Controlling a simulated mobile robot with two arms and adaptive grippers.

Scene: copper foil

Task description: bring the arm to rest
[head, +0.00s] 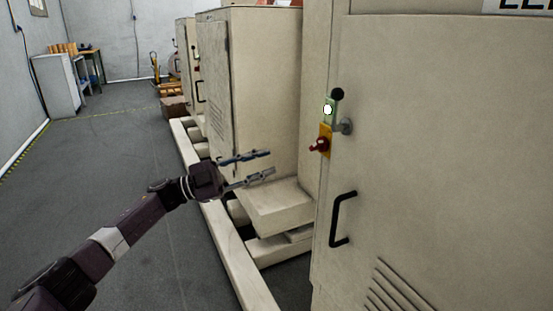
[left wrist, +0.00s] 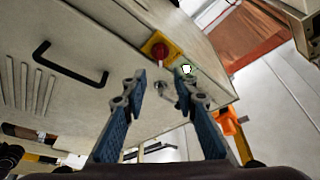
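My left arm (head: 110,238) reaches in from the lower left in the head view. Its gripper (head: 270,163) is open and empty, with the two fingers apart. It is in the air in front of the beige cabinets, left of the near cabinet door (head: 440,150). In the left wrist view the open blue-grey fingers (left wrist: 162,95) frame the cabinet's switch area, with nothing between them. My right gripper is in neither view.
The near cabinet has a red knob on a yellow plate (head: 324,141), a lit white-green button (head: 327,109), a small lever (head: 346,126) and a black handle (head: 342,220). A low beige rail (head: 228,250) runs along the cabinets. Grey floor (head: 110,150) at left is open.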

